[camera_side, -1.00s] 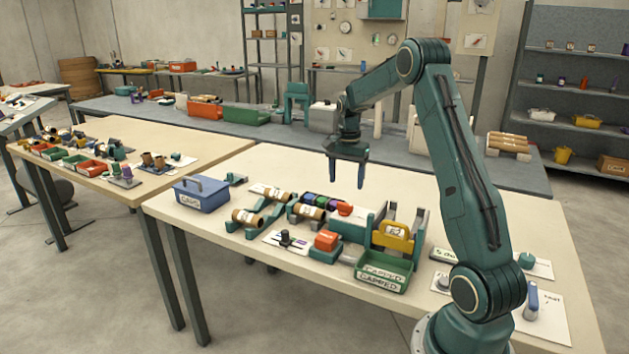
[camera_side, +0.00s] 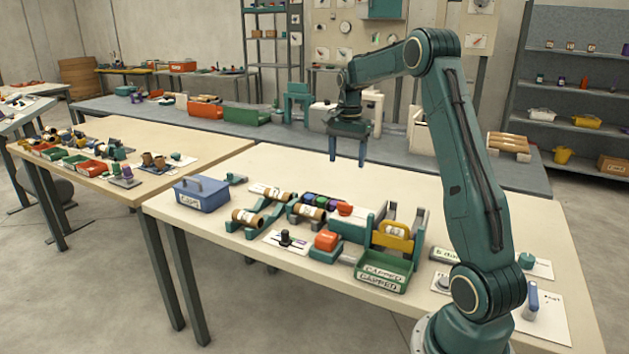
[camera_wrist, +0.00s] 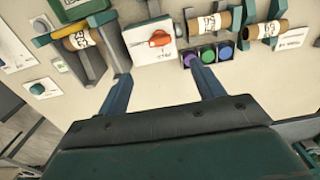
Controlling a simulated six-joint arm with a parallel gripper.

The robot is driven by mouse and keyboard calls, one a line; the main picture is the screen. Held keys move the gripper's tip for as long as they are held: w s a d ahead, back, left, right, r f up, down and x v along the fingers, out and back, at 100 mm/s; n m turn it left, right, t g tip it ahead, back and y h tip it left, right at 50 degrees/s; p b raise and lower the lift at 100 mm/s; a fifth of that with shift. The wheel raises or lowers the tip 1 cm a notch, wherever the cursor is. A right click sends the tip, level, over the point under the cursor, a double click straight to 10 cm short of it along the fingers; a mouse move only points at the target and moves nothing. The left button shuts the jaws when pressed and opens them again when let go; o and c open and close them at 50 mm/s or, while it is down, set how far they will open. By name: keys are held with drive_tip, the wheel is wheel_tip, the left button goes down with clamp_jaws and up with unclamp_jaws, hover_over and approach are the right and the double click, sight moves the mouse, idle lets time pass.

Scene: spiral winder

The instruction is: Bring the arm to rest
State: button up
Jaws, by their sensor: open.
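My gripper (camera_side: 347,150) is open and empty, held above the back part of the work table (camera_side: 470,215), with its fingers pointing down. In the wrist view my gripper (camera_wrist: 160,88) shows two blue fingers spread apart with only bare table between them. Beneath and in front of it on the table are cardboard tubes on green stands (camera_side: 265,215), a yellow piece (camera_side: 394,236) in a holder and a green bin (camera_side: 385,272) marked "CAPPED". No finger touches any of these things.
A blue box (camera_side: 202,194) with a handle stands at the table's left end. A red knob on a white panel (camera_wrist: 157,38) and a row of purple, green and blue pieces (camera_wrist: 207,54) show in the wrist view. The table's back right part is clear.

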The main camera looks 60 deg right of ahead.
drive_tip(key=s+a+r+n+t, duration=0.1)
drive_tip(key=s+a+r+n, duration=0.15)
drive_tip(key=a, duration=0.45)
drive_tip(key=s+a+r+n+t+h, duration=0.1)
drive_tip(key=a+r+n, duration=0.25)
drive_tip(key=a, duration=0.35)
drive_tip(key=s+a+r+n, duration=0.1)
drive_tip(key=a+r+n, duration=0.1)
drive_tip(key=a+r, duration=0.35)
drive_tip(key=s+a+f+n+t, duration=0.1)
drive_tip(key=s+a+f+n, duration=0.1)
drive_tip(key=s+a+n, duration=0.3)
drive_tip(key=s+a+f+n+t+y, duration=0.1)
drive_tip(key=s+a+n, duration=0.4)
drive_tip(key=s+a, duration=0.5)
drive_tip(key=shift+f+t, duration=0.8)
drive_tip(key=shift+f, duration=0.1)
